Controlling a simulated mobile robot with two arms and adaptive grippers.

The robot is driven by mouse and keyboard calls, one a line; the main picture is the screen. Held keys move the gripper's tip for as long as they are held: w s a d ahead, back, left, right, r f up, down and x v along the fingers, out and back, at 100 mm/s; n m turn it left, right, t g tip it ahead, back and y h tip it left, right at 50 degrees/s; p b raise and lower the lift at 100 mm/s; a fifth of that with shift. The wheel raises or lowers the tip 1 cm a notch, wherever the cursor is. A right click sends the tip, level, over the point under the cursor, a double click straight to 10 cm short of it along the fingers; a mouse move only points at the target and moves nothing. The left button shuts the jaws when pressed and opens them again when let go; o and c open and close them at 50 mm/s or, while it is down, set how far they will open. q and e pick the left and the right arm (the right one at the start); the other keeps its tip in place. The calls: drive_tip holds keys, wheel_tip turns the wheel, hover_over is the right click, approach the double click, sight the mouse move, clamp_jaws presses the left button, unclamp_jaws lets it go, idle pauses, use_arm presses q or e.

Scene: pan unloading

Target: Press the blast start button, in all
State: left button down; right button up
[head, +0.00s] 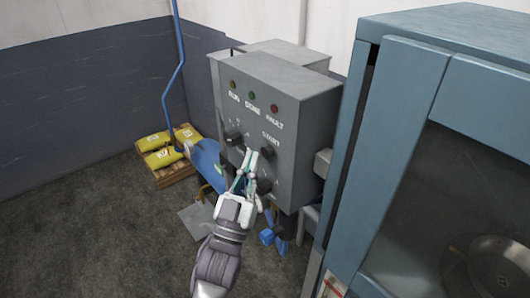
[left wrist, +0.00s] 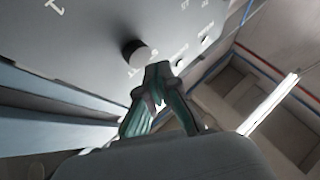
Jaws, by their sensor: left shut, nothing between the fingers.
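The grey control box (head: 300,120) stands in the middle of the head view, with RUN, DONE, FAULT and START lettering on its front. The dark start button (head: 268,152) sits below the START label. My left gripper (head: 252,158) is shut and empty, its fingertips in front of the panel just left of the button. Whether they touch the panel cannot be told. In the left wrist view a round black knob or button (left wrist: 138,53) stands out from the panel (left wrist: 100,35), close to the closed fingertips (left wrist: 158,70). My right gripper is in neither view.
A dark knob (head: 233,138) is on the panel's left, and another (head: 264,186) lies low, partly behind my gripper. A blue cabinet (head: 385,130) with a glass door stands close on the right. Yellow bags (head: 165,157) lie on a pallet at the left. Floor at left is clear.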

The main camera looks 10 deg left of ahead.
use_arm(q)
drive_tip(key=shift+w+d, duration=0.3)
drive_tip(key=shift+w, duration=0.05)
